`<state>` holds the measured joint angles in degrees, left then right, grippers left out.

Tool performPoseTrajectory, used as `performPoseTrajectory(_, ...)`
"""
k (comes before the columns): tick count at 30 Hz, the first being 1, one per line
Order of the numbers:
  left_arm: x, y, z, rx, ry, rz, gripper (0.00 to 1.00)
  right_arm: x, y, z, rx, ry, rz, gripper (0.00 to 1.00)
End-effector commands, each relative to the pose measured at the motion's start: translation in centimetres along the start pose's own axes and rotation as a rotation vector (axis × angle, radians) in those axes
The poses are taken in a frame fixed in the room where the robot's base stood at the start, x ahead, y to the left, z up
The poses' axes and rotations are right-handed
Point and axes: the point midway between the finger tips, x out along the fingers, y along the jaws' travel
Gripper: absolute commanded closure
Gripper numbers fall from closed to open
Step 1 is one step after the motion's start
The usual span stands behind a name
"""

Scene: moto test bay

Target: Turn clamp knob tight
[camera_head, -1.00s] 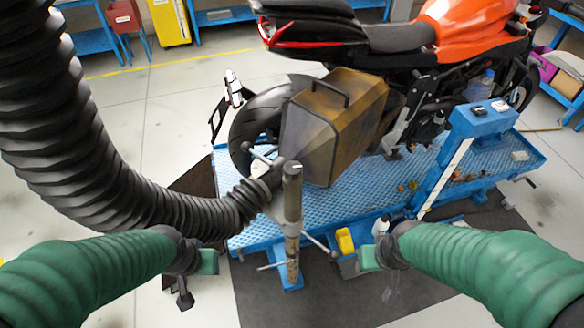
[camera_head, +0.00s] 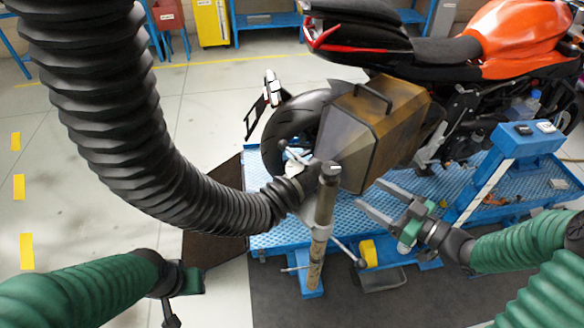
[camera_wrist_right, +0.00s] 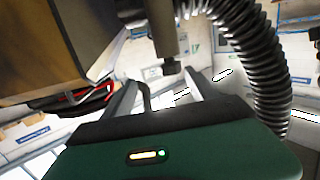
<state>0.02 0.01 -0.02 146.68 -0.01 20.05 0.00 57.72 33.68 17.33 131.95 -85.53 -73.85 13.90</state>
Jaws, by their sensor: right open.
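A thin rod with a dark knob-like end (camera_head: 360,263) sticks out low on the post's right side. I cannot tell for sure which part is the clamp knob. My right gripper (camera_head: 370,197) is open and empty, its fingers pointing left toward the post, apart from it. In the right wrist view, the post's end (camera_wrist_right: 171,66) shows just beyond the open fingers. My left gripper (camera_head: 180,290) hangs low at left, its fingers unclear.
A brown-grey box (camera_head: 365,135) hangs at the motorcycle's rear wheel, close behind the post. The blue lift (camera_head: 280,238) carries the bike and has a blue upright (camera_head: 495,165) at right. A yellow item (camera_head: 368,252) lies near the lift's front edge. Floor at left is open.

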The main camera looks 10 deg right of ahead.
Motion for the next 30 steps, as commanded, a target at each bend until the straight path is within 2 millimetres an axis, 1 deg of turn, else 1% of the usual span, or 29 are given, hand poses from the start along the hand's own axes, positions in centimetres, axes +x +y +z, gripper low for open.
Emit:
performPoseTrajectory(1,0.1,0.0,0.0,0.001,0.000,0.000,0.64,-0.8,-0.4,-0.5,0.008,0.050,-0.028,0.32)
performPoseTrajectory(2,0.1,0.0,0.0,0.001,0.000,0.000,0.64,-1.1,-0.6,-0.8,0.011,0.070,-0.043,0.32)
performPoseTrajectory(5,0.0,0.0,0.0,0.001,0.000,0.000,0.64,-0.8,-1.0,-1.3,0.013,0.094,-0.067,0.32)
performPoseTrajectory(8,-0.3,0.0,-0.1,0.001,0.000,0.000,0.64,0.9,-1.2,-1.6,0.011,0.092,-0.068,0.32)
performPoseTrajectory(11,-0.7,0.0,-0.2,0.001,0.000,0.000,0.64,3.3,-1.4,-1.8,0.012,0.091,-0.069,0.32)
performPoseTrajectory(18,-1.6,0.0,-0.4,0.001,0.001,0.000,0.64,9.8,-2.0,-2.5,0.010,0.089,-0.068,0.32)
performPoseTrajectory(21,-1.9,0.0,-0.5,0.001,0.001,0.000,0.64,12.1,-2.0,-2.6,0.010,0.089,-0.067,0.32)
performPoseTrajectory(25,-2.2,0.0,-0.5,0.001,0.000,0.000,0.64,14.3,-2.0,-2.7,0.011,0.089,-0.064,0.32)
performPoseTrajectory(27,-2.3,0.0,-0.6,0.001,0.000,0.000,0.64,15.0,-2.1,-2.7,0.010,0.088,-0.064,0.32)
performPoseTrajectory(30,-2.3,0.0,-0.6,0.001,0.000,0.000,0.64,15.5,-2.0,-2.7,0.010,0.088,-0.062,0.32)
